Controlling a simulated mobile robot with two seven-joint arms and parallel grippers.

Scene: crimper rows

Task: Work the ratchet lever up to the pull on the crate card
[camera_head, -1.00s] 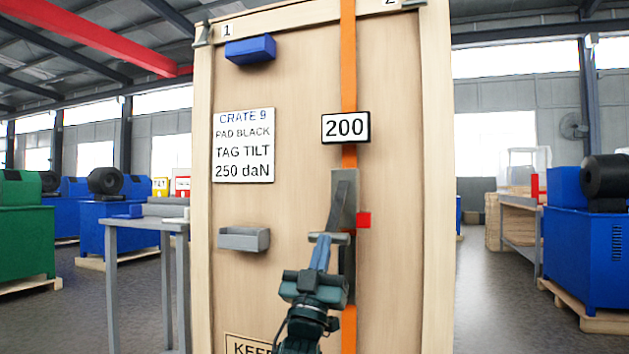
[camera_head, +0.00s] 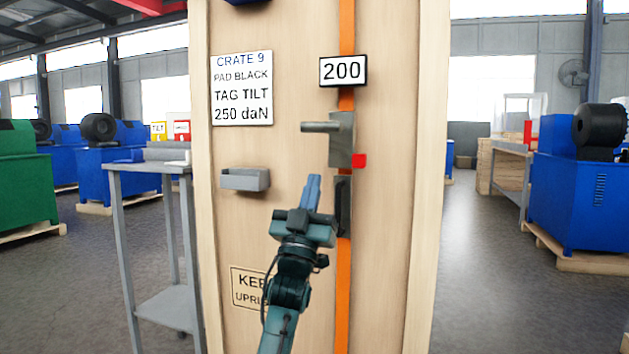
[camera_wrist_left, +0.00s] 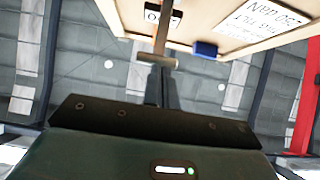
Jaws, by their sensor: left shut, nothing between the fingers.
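The crate card (camera_head: 242,88) reads CRATE 9, PAD BLACK, TAG TILT, 250 daN. A black pad (camera_head: 343,205) lies under the strap. My left gripper (camera_head: 312,178) is shut and empty, below the crossbar and apart from it in the head view. In the left wrist view the crossbar (camera_wrist_left: 157,61) shows beyond the fingertips. My right gripper is out of view.
A grey open bin (camera_head: 245,180) is fixed to the crate left of the ratchet. A blue box (camera_wrist_left: 205,49) is on the crate's upper part. A grey table (camera_head: 150,166) stands left of the crate. Machines stand farther off on both sides.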

